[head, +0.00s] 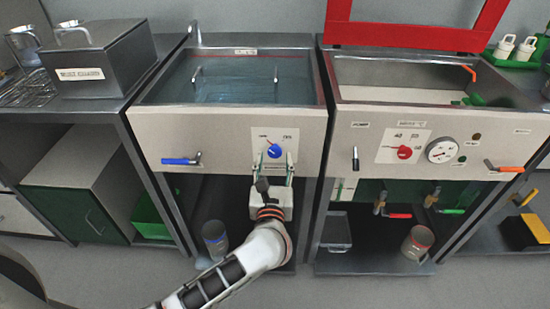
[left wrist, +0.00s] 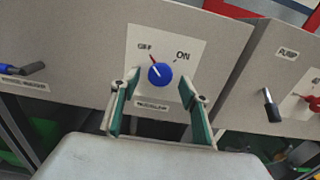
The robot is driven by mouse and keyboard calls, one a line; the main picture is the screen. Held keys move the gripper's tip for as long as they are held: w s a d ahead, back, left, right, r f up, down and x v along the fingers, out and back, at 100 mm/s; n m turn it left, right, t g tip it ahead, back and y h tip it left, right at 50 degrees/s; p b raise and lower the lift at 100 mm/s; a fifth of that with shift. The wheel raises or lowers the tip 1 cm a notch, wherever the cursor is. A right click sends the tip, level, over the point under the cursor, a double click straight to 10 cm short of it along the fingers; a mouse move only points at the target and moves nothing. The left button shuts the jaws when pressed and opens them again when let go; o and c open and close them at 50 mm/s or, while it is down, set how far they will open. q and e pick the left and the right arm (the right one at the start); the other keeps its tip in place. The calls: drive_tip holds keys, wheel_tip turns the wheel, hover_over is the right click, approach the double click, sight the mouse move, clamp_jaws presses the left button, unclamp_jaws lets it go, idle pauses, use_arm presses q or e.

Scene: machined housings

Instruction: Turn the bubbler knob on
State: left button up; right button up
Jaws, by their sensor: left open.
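The bubbler knob (head: 274,151) is a round blue knob on a white label plate on the left tank's front panel. In the left wrist view the blue knob (left wrist: 160,75) lies between OFF on the left and ON on the right, and its red pointer is turned up and left, toward OFF. My left gripper (head: 273,166) is in front of the plate, just below the knob. Its two fingers (left wrist: 158,107) are spread, one on each side of the knob, with nothing between them. Whether they touch the panel I cannot tell. My right gripper is not in view.
A blue-handled lever (head: 181,161) sticks out left of the plate. The right tank's panel has a black lever (head: 355,158), a red knob (head: 404,152) and a gauge (head: 441,150). A metal cylinder (head: 215,238) stands on the shelf below.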

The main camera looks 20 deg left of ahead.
use_arm(q)
drive_tip(key=shift+x, duration=0.8)
drive_tip(key=c, duration=1.1)
